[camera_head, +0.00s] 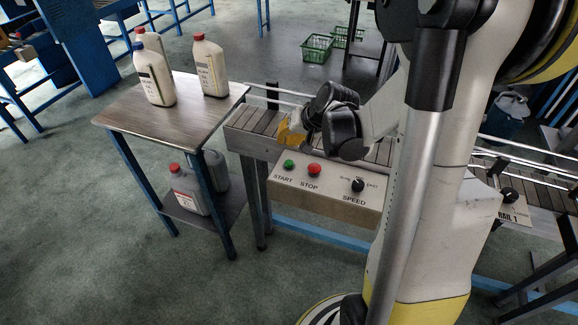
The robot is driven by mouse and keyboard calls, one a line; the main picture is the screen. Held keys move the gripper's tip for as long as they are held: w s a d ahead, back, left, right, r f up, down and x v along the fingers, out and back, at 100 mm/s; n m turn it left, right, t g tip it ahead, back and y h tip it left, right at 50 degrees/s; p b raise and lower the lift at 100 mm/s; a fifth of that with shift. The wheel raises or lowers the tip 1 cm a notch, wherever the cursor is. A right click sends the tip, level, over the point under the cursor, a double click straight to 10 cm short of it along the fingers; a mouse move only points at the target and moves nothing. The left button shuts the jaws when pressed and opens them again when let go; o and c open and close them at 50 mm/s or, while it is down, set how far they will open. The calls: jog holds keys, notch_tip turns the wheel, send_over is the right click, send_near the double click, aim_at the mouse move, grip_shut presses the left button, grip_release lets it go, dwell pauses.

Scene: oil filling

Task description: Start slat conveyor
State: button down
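The slat conveyor (245,124) runs from the middle of the view to the right, behind my arm. Its control panel (331,191) faces me on the near side. The panel carries a green START button (289,163), a red STOP button (314,169) and a black SPEED knob (358,185). My gripper (287,138) has a yellow tip just above and behind the START button, with a small gap seeming to lie between them. Its fingers are too small and overlapped to tell whether they are open or shut.
Green baskets (318,47) lie on the floor behind the conveyor. A RAIL 1 knob (509,195) is at right. The left floor is clear.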

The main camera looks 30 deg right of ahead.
aim_at(286, 161)
jog(key=shift+f+b, duration=1.95)
jog(key=shift+f, duration=0.85)
jog(key=shift+f, duration=0.1)
jog(key=shift+f+b, duration=0.3)
jog(key=shift+b, duration=0.1)
